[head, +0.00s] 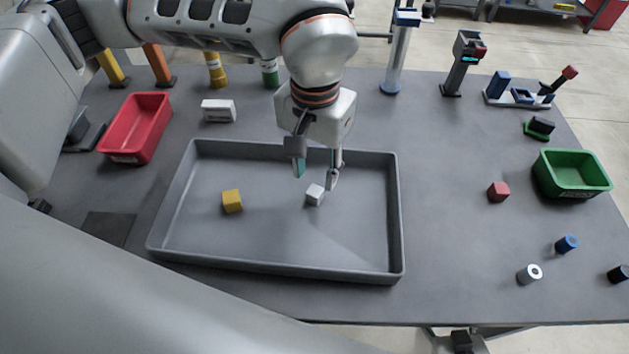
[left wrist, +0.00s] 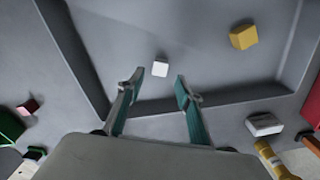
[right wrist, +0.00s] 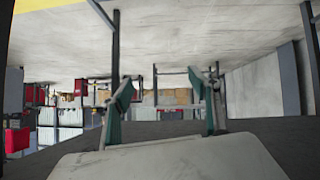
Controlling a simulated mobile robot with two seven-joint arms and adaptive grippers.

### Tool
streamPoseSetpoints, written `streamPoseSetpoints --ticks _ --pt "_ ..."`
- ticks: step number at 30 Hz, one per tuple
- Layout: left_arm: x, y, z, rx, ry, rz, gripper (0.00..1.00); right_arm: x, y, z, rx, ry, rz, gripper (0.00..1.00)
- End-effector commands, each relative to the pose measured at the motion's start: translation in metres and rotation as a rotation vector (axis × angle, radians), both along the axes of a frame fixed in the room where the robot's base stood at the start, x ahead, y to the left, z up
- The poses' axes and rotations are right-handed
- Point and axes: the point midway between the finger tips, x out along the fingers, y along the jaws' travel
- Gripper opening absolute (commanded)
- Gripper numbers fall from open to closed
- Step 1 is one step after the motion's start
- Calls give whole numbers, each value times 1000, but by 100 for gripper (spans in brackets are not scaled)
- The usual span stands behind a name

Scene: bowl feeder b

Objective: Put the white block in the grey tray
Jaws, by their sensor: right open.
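The white block (head: 315,194) lies on the floor of the grey tray (head: 275,270), right of its middle. In the left wrist view the white block (left wrist: 160,69) shows just beyond and between the fingertips. My left gripper (head: 316,174) is open and empty over the tray, with its fingers pointing down close to the block. Its two spread fingers also show in the left wrist view (left wrist: 158,88). My right gripper (right wrist: 161,90) is open and empty, facing away from the table toward the room; it is not seen in the head view.
A yellow block (head: 232,201) lies in the tray left of the white one. A red bin (head: 136,128) stands left, a green bin (head: 571,174) right. A red block (head: 498,192) and small cylinders lie right of the tray. A white box (head: 219,111) stands behind it.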

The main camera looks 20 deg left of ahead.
Motion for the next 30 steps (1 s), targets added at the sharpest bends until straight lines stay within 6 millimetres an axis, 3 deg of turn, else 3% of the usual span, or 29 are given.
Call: streamPoseSetpoints --ticks 3,10,30 --pt "1 0 27 0 -6 0 36 -2 1 1 3 2 0 61" --pt "0 0 57 1 -2 1 36 -9 2 -1 6 16 0 61" --pt "0 0 65 0 1 0 36 -5 2 1 7 9 0 61"
